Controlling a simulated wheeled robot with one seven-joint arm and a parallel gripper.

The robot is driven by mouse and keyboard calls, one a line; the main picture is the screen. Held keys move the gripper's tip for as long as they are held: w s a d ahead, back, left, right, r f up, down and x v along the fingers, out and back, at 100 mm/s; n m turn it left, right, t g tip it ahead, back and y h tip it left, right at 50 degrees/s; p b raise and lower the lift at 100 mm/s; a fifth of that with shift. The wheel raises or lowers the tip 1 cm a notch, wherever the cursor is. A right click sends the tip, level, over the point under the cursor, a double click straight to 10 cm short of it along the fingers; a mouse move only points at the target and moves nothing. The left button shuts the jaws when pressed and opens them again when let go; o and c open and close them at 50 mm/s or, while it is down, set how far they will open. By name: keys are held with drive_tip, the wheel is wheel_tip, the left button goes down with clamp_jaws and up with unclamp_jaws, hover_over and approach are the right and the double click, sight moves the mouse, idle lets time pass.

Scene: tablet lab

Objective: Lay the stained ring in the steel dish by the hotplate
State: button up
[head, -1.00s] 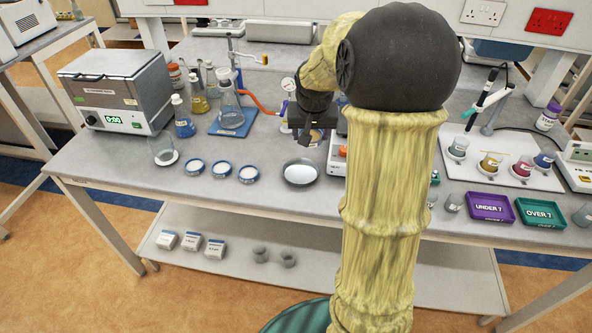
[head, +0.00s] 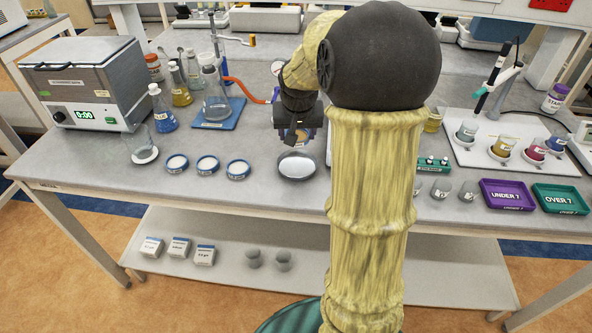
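The steel dish (head: 297,167) is a round, shallow, shiny bowl near the front of the bench, just left of my arm. My gripper (head: 300,140) is just behind and above the dish in the picture, pointing down. A small tan-orange patch shows at its fingers; I cannot tell whether this is the stained ring, or whether the fingers are shut on it. No other stained ring can be made out. The hotplate is almost wholly hidden behind my arm. Three blue-rimmed round dishes with white insides, the left (head: 177,163), middle (head: 207,165) and right (head: 238,170), sit left of the steel dish.
A glass beaker (head: 140,150) and a grey water bath (head: 90,85) stand at left. Flasks and a blue-based stand (head: 218,113) are behind the dishes. At right are small cups, a purple tray (head: 507,195) and a green tray (head: 560,198). My arm hides the bench middle.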

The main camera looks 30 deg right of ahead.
hover_over(297, 167)
drive_tip(key=s, duration=0.1)
drive_tip(key=shift+s+a+f+b, duration=0.1)
drive_tip(key=shift+a+f+b, duration=0.05)
drive_tip(key=shift+f, duration=1.4)
drive_tip(key=shift+a+f+b, duration=0.15)
drive_tip(key=shift+f, duration=1.4)
drive_tip(key=shift+f, duration=1.9)
drive_tip(key=shift+b, duration=0.3)
drive_tip(key=o, duration=0.6)
drive_tip(key=shift+f, duration=0.15)
drive_tip(key=shift+o, duration=0.8)
